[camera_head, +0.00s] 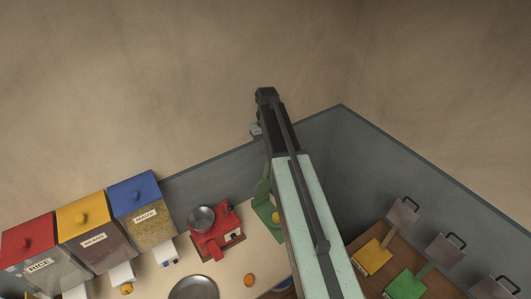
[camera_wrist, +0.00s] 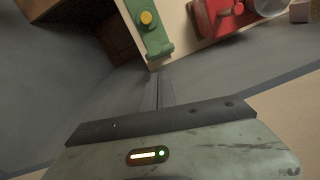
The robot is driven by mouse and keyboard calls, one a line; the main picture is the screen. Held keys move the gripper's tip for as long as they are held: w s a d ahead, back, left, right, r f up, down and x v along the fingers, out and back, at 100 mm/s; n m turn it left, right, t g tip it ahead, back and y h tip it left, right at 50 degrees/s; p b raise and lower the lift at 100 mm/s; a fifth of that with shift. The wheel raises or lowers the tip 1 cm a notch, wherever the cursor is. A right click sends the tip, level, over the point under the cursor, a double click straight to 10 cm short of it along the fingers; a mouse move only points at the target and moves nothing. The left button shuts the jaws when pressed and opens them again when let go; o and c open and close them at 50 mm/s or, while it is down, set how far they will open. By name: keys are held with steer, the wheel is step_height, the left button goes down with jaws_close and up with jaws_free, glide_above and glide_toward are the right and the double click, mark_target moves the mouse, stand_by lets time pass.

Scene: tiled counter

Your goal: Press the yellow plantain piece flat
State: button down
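A yellow round piece (camera_head: 276,217) sits on a green press-like stand (camera_head: 264,203) on the counter, partly behind my arm in the head view. In the wrist view the yellow piece (camera_wrist: 146,18) lies on the green stand (camera_wrist: 157,43), at the top of the picture. The piece looks round and raised; its thickness is hard to tell. My gripper (camera_head: 266,93) is high above the counter at the end of the raised arm. In the wrist view its narrow fingers (camera_wrist: 158,76) lie together with nothing seen between them, apart from the stand.
A red scale (camera_head: 215,238) with a metal bowl (camera_head: 201,220) stands left of the green stand. A metal plate (camera_head: 193,289) and an orange ball (camera_head: 249,280) are in front. Labelled bins (camera_head: 90,238) line the left.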

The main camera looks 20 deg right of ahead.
step_height(320, 180, down, 8)
steer(key=b, duration=0.6)
steer(key=shift+s+a+b, duration=0.15)
steer(key=shift+b, duration=0.15)
steer(key=shift+r, duration=0.15)
